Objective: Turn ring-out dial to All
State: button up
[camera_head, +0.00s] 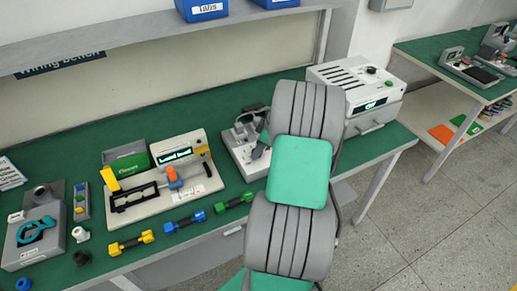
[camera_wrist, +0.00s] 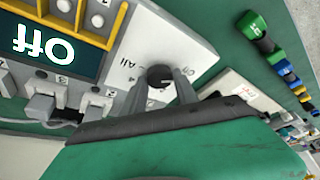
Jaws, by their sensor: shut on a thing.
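The ring-out dial (camera_wrist: 160,77) is a small black knob on a white panel in the wrist view. The word All is printed beside it, to its left in that view. My gripper (camera_wrist: 162,84) is shut on the dial, one grey finger on each side. The dial's pointer is too small to read. A dark display (camera_wrist: 55,50) on the same unit reads Off, upside down in this view. In the head view my arm hides the gripper and the dial; a light unit with grey plugs (camera_head: 243,145) shows partly, left of my arm.
Grey plugs (camera_wrist: 95,103) sit close to my gripper in the wrist view. In the head view, a white vented box (camera_head: 350,82) stands right of my arm. A fixture board (camera_head: 165,185) and several coloured dumbbell-shaped gauges lie to the left on the green bench.

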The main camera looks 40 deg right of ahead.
grip_shut()
